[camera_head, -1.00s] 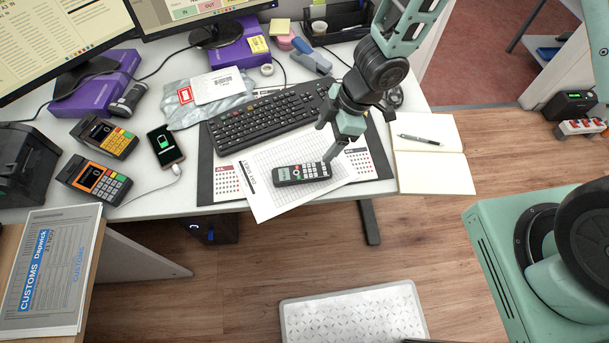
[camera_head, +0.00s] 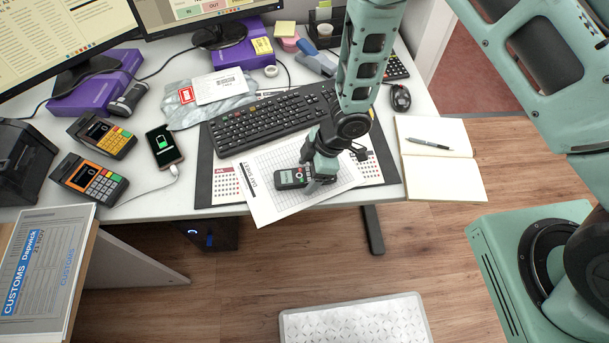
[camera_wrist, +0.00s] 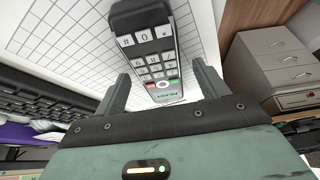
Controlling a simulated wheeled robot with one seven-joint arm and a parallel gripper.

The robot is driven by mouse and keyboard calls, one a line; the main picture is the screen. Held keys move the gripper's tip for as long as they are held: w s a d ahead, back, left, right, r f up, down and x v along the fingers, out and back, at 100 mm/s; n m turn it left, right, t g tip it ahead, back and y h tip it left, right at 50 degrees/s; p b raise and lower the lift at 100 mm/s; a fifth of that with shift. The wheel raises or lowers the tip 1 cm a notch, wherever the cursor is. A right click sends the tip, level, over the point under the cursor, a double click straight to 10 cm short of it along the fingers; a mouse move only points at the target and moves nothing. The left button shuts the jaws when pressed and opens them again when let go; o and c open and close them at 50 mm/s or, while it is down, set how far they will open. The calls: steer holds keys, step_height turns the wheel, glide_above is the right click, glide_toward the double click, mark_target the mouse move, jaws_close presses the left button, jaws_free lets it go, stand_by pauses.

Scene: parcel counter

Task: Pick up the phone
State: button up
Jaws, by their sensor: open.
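A dark handset with a small screen and a light keypad (camera_head: 290,177) lies on a gridded sheet at the desk's front edge. My gripper (camera_head: 315,175) is low over its right part and hides much of the keypad. In the wrist view the handset (camera_wrist: 157,62) shows between the two fingertips of my open gripper (camera_wrist: 161,70), with a gap on each side. A smartphone with a green battery sign (camera_head: 164,146) lies at the left with a white cable plugged in, well away from my gripper.
A keyboard (camera_head: 265,119) lies just behind the sheet. Two card terminals (camera_head: 90,179) (camera_head: 102,136) stand at the left. A mouse (camera_head: 400,97) and an open notebook with a pen (camera_head: 436,177) are at the right. The desk's front edge is close to the handset.

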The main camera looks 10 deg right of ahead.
steer(key=shift+f, duration=0.15)
steer(key=c, duration=1.2)
